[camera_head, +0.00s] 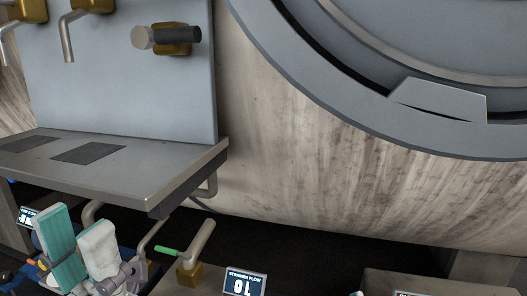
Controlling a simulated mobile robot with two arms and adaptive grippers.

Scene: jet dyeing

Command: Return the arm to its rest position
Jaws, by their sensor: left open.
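My left gripper (72,228) is at the lower left, with its two teal and white finger pads pointing up. The pads stand apart, and nothing shows between them. The gripper is below the front of a grey shelf (185,170) and left of a bent pipe with a green handle. The rest of my left arm is mostly cut off by the bottom and left edges. My right gripper cannot be made out; a tiny pale bit at the bottom edge is too small to identify.
The bent metal pipe (201,240) with its green handle (167,251) rises from a brass fitting. A display reading "0L" (245,284) stands to its right. Above are a grey panel (120,90) with brass taps and a large round door rim (330,105). Dark open space lies below the drum.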

